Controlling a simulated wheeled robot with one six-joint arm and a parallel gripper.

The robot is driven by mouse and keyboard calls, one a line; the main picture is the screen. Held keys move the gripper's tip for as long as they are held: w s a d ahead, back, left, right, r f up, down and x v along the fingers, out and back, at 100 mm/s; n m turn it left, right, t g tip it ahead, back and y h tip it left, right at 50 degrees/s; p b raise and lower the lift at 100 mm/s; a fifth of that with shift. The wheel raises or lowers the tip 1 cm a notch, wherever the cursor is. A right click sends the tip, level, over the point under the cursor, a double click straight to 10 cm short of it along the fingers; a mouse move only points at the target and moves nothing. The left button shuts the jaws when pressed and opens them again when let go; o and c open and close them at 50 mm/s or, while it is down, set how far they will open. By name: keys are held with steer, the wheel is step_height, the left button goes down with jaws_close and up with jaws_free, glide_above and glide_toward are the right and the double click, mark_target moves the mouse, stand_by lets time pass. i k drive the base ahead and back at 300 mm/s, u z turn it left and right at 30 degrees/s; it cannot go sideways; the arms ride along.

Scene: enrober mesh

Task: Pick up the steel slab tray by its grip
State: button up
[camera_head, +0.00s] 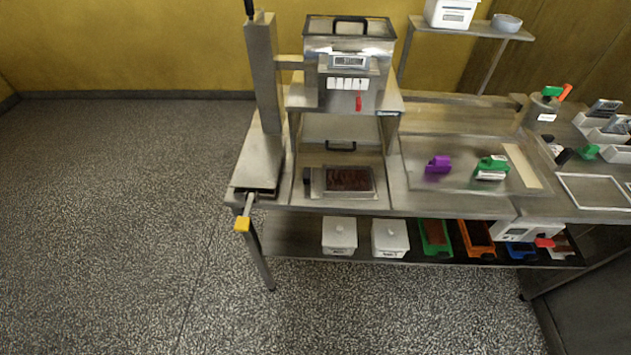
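The steel slab tray (318,188) lies flat on the bench under the tall steel machine, left of the bench middle. A dark brown slab (349,179) fills most of it. A dark block (308,178) at the tray's left end looks like its grip. Nothing is seen touching the tray. My gripper is not in view.
The steel machine (348,48) stands over the tray, with a steel column (263,90) to its left. A purple item (438,164) and a green item (491,167) lie to the right. White containers (340,236) and coloured bins sit below. The floor (120,220) at left is clear.

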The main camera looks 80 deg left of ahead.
mark_target(329, 181)
steer(key=u, duration=1.95)
steer(key=i, duration=1.2)
steer(key=u, duration=2.3)
